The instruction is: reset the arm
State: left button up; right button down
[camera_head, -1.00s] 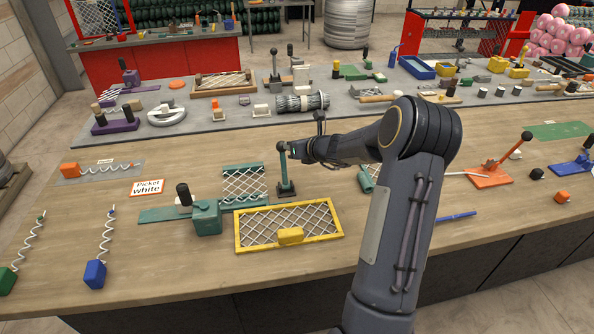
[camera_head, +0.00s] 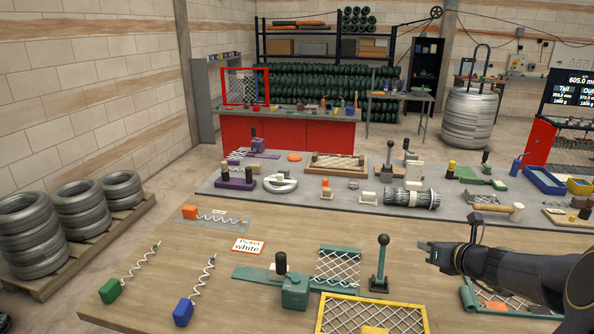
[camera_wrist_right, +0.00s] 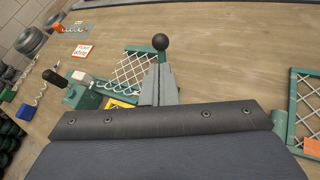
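My right gripper (camera_head: 428,254) comes in from the right in the head view, above the table and just right of the upright lever (camera_head: 382,262) with its round knob. It appears apart from the lever. In the right wrist view, the grey fingers (camera_wrist_right: 159,86) lie close together with nothing visibly held; the lever's black knob (camera_wrist_right: 160,41) shows just past their tips. My left gripper is not in view.
A green mesh panel (camera_head: 339,266), a green block tool (camera_head: 295,291) and a yellow-framed mesh (camera_head: 322,313) lie left of and below the lever. A sign (camera_head: 248,246) and coiled wires lie further left. A grey bench (camera_head: 330,212) stands behind.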

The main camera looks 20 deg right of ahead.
jog(key=s+a+r+n+g+y, duration=0.25)
jog(key=s+a+n, duration=0.25)
jog(key=a+n, duration=0.6)
jog(key=s+a+r+n+g+y, duration=0.1)
jog(key=s+a+r+n+y, duration=0.2)
jog(key=s+a+n, duration=0.55)
jog(key=s+a+f+n+g+h, duration=0.1)
jog(key=s+a+f+n+g, duration=0.1)
jog(key=s+n, duration=0.4)
jog(key=s+a+f+n+g+h, duration=0.1)
jog(key=s+a+f+n, duration=0.3)
jog(key=n, duration=0.7)
jog(key=s+a, duration=0.2)
jog(key=a, duration=0.1)
jog(key=shift+s+a+f+g, duration=0.2)
jog(key=shift+g, duration=0.15)
